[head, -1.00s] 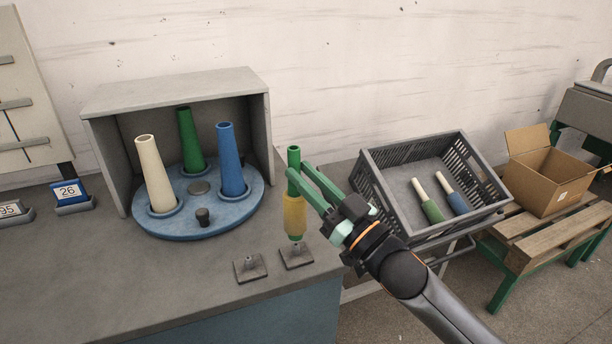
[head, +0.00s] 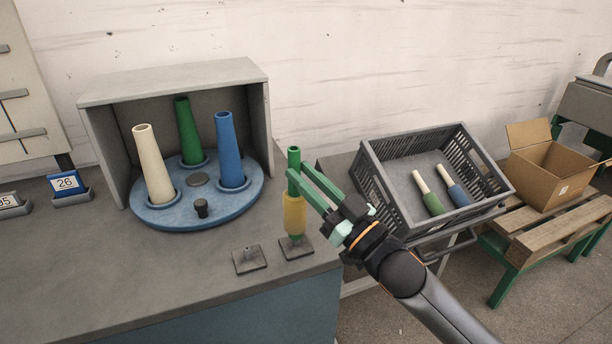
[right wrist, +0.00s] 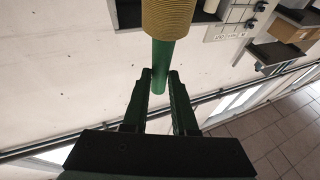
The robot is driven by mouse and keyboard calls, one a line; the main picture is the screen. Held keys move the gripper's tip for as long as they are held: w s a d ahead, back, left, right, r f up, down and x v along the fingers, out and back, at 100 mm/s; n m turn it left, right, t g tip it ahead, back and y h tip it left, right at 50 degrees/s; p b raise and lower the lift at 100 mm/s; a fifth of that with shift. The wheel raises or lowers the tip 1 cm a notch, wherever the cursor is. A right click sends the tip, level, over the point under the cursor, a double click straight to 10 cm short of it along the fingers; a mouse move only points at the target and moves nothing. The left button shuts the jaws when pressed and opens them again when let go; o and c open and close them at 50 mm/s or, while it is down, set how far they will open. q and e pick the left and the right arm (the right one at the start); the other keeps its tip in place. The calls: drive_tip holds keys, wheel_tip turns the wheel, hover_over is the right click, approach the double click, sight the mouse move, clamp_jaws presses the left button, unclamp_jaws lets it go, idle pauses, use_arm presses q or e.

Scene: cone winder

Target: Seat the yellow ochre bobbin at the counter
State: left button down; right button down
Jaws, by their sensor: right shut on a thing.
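The yellow ochre bobbin (head: 295,212) is a green tube with ochre yarn around its lower part. It stands upright over the right-hand peg plate (head: 304,251) at the counter's front right corner. Its lower end hides the peg; I cannot tell if it rests fully on the plate. My right gripper (head: 297,178) is shut on the bare green tube above the yarn. The right wrist view shows the ochre yarn (right wrist: 168,18) and the green tube between the fingers (right wrist: 161,82). My left gripper is not in view.
A second peg plate (head: 250,261) with a bare pin sits just left. A blue turntable (head: 222,207) with white, green and blue cones stands in a grey housing (head: 175,85). A grey crate (head: 372,190) with two bobbins and a cardboard box (head: 540,184) are to the right.

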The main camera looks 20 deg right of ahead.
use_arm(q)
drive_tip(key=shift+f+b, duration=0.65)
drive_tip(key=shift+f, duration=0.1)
use_arm(e)
drive_tip(key=shift+f, duration=1.25)
drive_tip(key=c, duration=0.6)
unclamp_jaws()
use_arm(q)
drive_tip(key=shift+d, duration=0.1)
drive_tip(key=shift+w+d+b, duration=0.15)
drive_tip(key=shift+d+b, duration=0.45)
drive_tip(key=shift+b, duration=0.1)
use_arm(e)
drive_tip(key=shift+v, duration=6.25)
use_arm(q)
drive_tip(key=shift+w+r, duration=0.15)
